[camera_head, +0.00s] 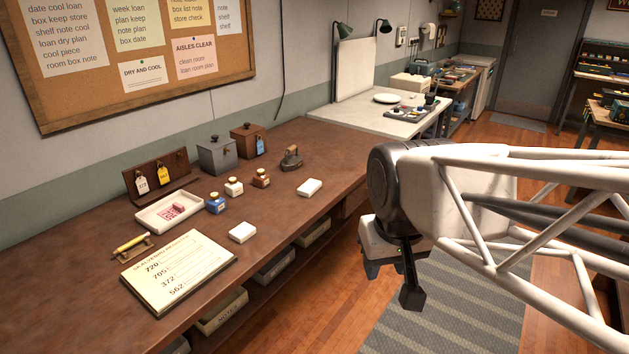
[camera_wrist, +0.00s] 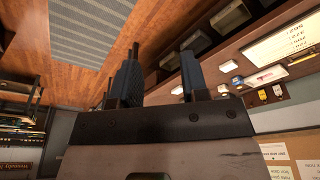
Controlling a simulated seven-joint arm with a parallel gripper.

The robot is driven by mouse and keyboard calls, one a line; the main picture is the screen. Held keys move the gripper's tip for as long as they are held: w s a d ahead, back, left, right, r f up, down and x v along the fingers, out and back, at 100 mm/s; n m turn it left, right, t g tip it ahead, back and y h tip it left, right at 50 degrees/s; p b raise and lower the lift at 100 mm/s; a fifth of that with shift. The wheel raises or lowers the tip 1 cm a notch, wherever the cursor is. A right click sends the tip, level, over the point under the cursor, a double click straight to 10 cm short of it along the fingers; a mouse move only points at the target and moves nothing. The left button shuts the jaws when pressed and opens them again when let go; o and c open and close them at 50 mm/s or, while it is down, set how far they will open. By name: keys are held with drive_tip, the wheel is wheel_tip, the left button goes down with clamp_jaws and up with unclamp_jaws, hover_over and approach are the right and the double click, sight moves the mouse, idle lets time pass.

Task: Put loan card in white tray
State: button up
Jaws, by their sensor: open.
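The white tray (camera_head: 150,221) lies on the brown counter at the left, with a small pink-and-white printed piece (camera_head: 172,211) in it. I cannot tell whether this piece is the loan card. A white tag (camera_head: 141,183) and a yellow tag (camera_head: 163,175) hang on a wooden rack behind the tray. A blue tag (camera_head: 260,145) hangs on a brown box. My gripper (camera_head: 392,280) is open and empty, right of the counter above the floor. The wrist view shows its fingers (camera_wrist: 160,68) apart, with the tray (camera_wrist: 267,76) off to the right.
A large number board (camera_head: 178,270) lies in front of the tray, beside a brass tool (camera_head: 131,246). Two white blocks (camera_head: 242,232) (camera_head: 310,187), several small bottles (camera_head: 215,203), a grey box (camera_head: 217,155) and a dark iron (camera_head: 291,158) stand on the counter.

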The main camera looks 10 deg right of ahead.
drive_tip(key=shift+s+d+f, duration=0.15)
drive_tip(key=shift+s+f, duration=0.2)
drive_tip(key=shift+s, duration=0.3)
drive_tip(key=shift+s+d+f, duration=0.1)
drive_tip(key=shift+s+f, duration=0.3)
drive_tip(key=shift+s, duration=0.2)
drive_tip(key=shift+s+d+f, duration=0.15)
drive_tip(key=shift+s+f, duration=0.2)
drive_tip(key=shift+s, duration=0.3)
